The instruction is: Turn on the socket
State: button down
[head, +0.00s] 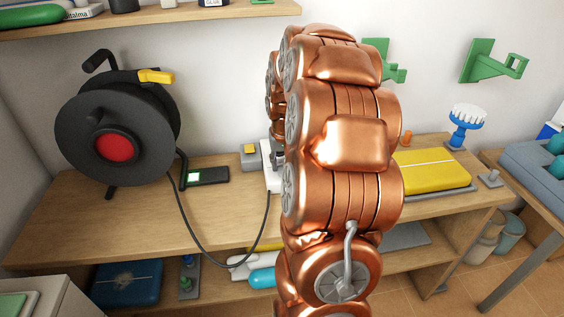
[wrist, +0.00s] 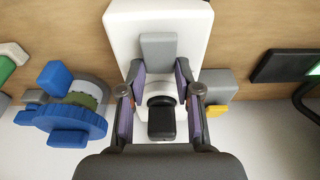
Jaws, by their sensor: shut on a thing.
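The socket is a white block (head: 272,180) on the workbench, partly hidden behind my arm in the head view. A dark cable runs from its near end. In the wrist view the white socket (wrist: 120,28) fills the upper middle, with a raised grey switch block (wrist: 158,48) on it. A black plug-like part (wrist: 161,121) with a round base sits beside the switch. My gripper (wrist: 160,70) is over the socket, its fingertips on both sides of the lower end of the grey block. It is shut on that block, as far as shows; the exact contact is unclear.
A black cable reel (head: 75,135) stands at the left, its cable looping to the socket. A dark device (head: 208,176) and a grey-yellow box (head: 249,155) lie left of the socket. A blue gear-like part (wrist: 70,122) is close by. A yellow case (head: 432,170) is right of my arm.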

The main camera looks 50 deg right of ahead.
aim_at(283, 171)
dwell(0.4)
jog(key=c, duration=0.8)
grip_release()
notch_tip(283, 171, up, 12)
jog(key=s+a, duration=0.1)
jog(key=shift+s+a, duration=0.15)
jog(key=shift+s, duration=0.1)
jog(key=shift+a, duration=0.1)
